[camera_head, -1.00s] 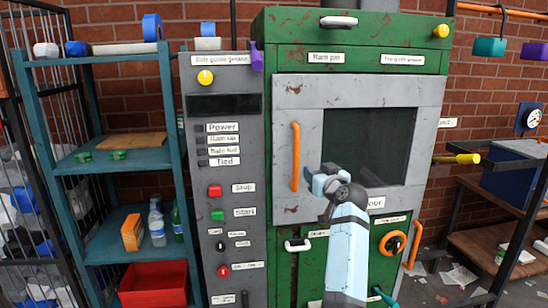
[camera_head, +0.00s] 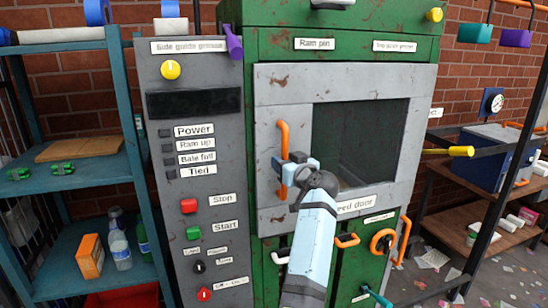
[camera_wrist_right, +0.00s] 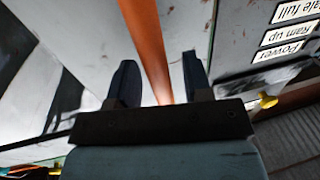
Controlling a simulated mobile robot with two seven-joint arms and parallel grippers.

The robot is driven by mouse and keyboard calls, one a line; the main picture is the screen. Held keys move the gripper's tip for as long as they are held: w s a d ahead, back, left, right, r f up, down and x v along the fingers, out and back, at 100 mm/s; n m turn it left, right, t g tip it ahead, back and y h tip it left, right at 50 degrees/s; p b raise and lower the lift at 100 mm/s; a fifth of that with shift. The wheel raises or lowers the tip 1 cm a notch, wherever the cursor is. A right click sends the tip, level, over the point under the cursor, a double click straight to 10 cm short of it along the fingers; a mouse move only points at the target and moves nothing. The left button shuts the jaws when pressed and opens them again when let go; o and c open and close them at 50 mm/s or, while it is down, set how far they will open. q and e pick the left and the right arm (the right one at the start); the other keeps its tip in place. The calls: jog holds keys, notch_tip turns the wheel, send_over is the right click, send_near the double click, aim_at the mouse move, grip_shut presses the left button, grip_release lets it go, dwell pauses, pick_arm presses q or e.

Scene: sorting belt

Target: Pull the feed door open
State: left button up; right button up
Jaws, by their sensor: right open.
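The feed door (camera_head: 275,84) is a worn grey panel with a dark window, on the front of the green baler. Its label partly shows below the window. An upright orange handle (camera_head: 284,134) is on the door's left side. My right gripper (camera_head: 283,163) is at the lower half of this handle. In the right wrist view the orange handle (camera_wrist_right: 146,45) runs between the two fingers of my open right gripper (camera_wrist_right: 158,82), with a gap on each side. My left gripper is not in view.
A grey control panel (camera_head: 200,135) with buttons stands left of the baler. A blue shelf (camera_head: 128,100) with bottles and an orange box is further left. On the right are a yellow-ended bar (camera_head: 461,151) and a bench with a blue box (camera_head: 487,160).

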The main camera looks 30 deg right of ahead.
jog(key=shift+w, duration=0.25)
jog(key=shift+s+r, duration=0.1)
grip_shut()
